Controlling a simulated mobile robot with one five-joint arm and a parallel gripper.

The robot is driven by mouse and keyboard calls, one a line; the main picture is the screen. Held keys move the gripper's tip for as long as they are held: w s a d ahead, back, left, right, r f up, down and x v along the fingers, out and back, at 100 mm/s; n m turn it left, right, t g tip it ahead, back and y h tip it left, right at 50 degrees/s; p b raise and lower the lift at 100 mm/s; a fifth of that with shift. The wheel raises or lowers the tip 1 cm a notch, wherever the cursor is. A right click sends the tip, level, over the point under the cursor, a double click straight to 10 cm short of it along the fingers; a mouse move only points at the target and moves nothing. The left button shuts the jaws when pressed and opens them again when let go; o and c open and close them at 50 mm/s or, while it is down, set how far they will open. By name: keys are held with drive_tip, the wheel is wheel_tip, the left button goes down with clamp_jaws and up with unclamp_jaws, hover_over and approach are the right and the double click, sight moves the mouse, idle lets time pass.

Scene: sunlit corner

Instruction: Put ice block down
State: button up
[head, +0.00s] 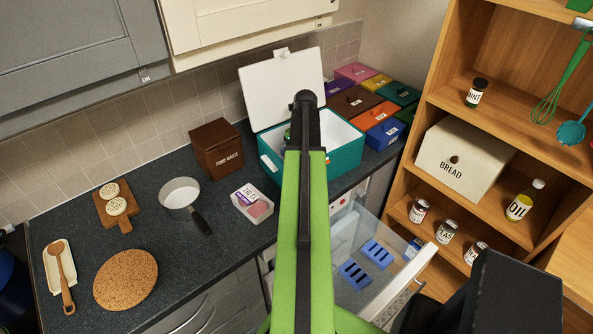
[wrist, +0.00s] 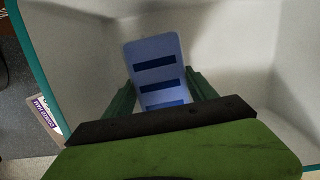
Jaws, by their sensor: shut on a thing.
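My gripper (wrist: 163,95) is shut on an ice block (wrist: 153,50), which is pale blue with dark blue stripes, and holds it between its green fingers. In the wrist view the block is inside the white interior of a teal cool box (wrist: 28,40). I cannot tell whether it touches the floor of the box. In the head view the cool box (head: 345,160) stands on the counter with its white lid up, and my arm hides the gripper and block. Two more blue ice blocks, a nearer one (head: 355,274) and a farther one (head: 378,254), lie in an open drawer.
The open drawer (head: 410,283) juts out below the counter. A brown food waste box (head: 217,150) and a labelled pack (head: 252,203) stand near the cool box. Several coloured boxes (head: 383,125) stand behind it. Wooden shelves (head: 500,120) rise at right.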

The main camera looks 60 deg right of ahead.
drive_tip(key=shift+f+b, duration=2)
drive_tip(key=shift+f, duration=0.2)
drive_tip(key=o, duration=1.7)
drive_tip(key=r+p, duration=0.4)
drive_tip(key=s+r+p, duration=0.1)
drive_tip(key=r+p, duration=0.8)
drive_tip(key=shift+s+a, duration=0.3)
drive_tip(key=shift+s, duration=0.05)
drive_tip(key=shift+f, duration=0.2)
